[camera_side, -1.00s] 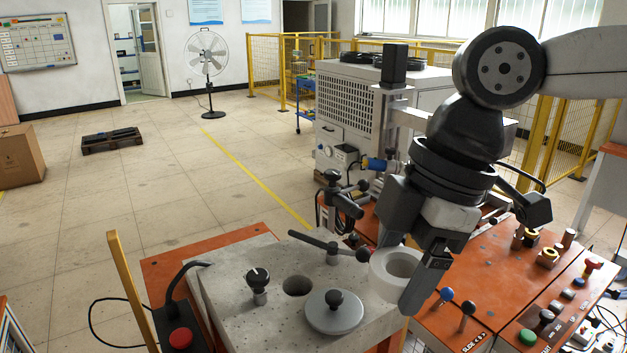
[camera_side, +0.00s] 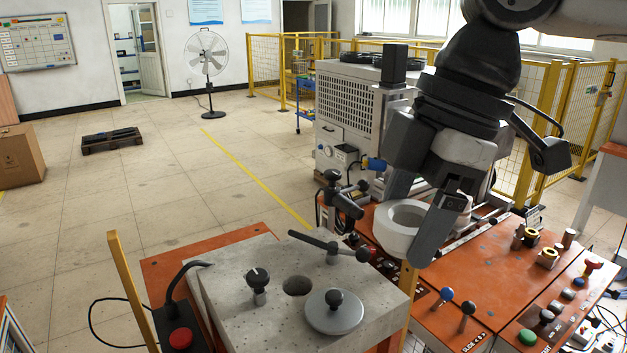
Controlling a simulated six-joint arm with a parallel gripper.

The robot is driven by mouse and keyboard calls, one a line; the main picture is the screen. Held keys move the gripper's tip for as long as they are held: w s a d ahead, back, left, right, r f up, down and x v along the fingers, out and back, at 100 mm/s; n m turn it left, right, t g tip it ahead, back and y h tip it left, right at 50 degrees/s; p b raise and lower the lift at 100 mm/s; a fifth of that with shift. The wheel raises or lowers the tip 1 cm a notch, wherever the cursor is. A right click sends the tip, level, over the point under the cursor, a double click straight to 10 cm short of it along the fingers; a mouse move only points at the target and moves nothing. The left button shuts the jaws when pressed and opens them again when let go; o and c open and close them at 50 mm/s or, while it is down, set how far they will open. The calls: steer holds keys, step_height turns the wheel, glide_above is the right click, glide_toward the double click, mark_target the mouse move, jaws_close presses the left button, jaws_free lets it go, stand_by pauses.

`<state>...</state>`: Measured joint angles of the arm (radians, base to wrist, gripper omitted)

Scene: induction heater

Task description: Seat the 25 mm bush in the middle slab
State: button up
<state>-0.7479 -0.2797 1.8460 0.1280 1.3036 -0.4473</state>
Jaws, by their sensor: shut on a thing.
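My gripper (camera_side: 415,222) is shut on a thick white ring (camera_side: 393,238) with a round opening through it. One finger is behind the ring and the other is at its right front side. The ring looks raised above the orange bench, beyond the grey speckled slab (camera_side: 245,315). The slab has a dark round hole (camera_side: 297,285) in its top. Whether this ring is the 25 mm bush I cannot tell. Two small brass-coloured rings (camera_side: 548,258) (camera_side: 531,237) sit on the orange bench at right.
Coloured knobs and buttons (camera_side: 527,336) crowd the orange bench (camera_side: 470,270). A yellow post (camera_side: 130,290) stands at left.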

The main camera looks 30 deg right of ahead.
steer(key=shift+w, duration=0.1)
stand_by(0.3)
glide_above(297, 274)
steer(key=s+a, duration=0.1)
steer(key=s, duration=0.1)
step_height(297, 274, down, 13)
steer(key=shift+a+f, duration=0.1)
steer(key=shift+f, duration=0.1)
steer(key=shift+s+f, duration=0.1)
steer(key=shift+f, duration=0.15)
steer(key=shift+f, duration=3.1)
steer(key=shift+f, duration=0.35)
steer(key=o, duration=1.2)
steer(key=shift+o, duration=0.2)
steer(key=shift+f, duration=0.1)
